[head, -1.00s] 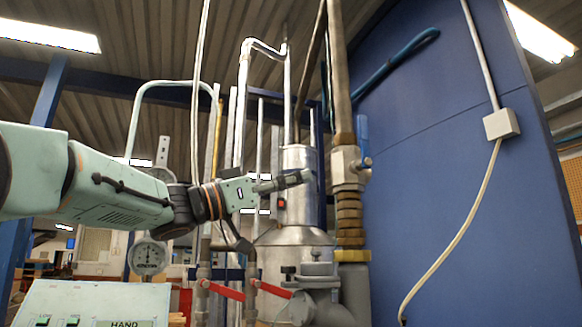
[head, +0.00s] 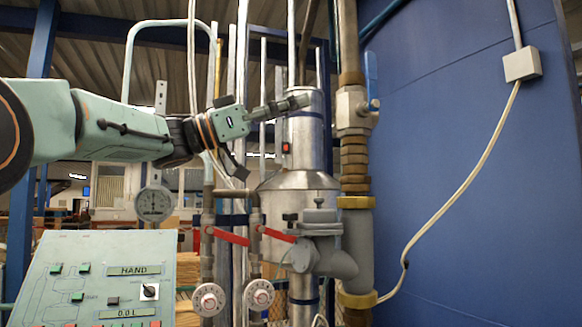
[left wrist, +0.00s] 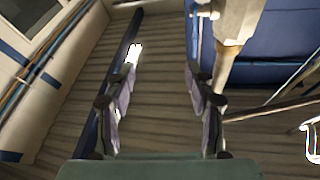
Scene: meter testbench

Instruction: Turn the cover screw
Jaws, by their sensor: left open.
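No cover screw can be made out for certain. A grey valve-like fitting (head: 330,247) has a flat cover on top with a small knob-like part (head: 318,200); whether this is the screw I cannot tell. My left gripper (head: 304,99) is in the upper middle of the head view, above that fitting and in front of the silver cylinder (head: 305,147) as seen. Its fingers point right and slightly up. In the left wrist view its two fingers (left wrist: 162,80) stand apart with nothing between them. My right gripper is not in view.
A control panel (head: 85,272) stands at lower left, with a dial gauge (head: 154,204) behind it. Red-handled valves (head: 228,236) and round meters (head: 208,299) sit left of the fitting. A vertical pipe (head: 354,160) with a blue lever (head: 371,73) and a blue wall (head: 470,180) bound the right.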

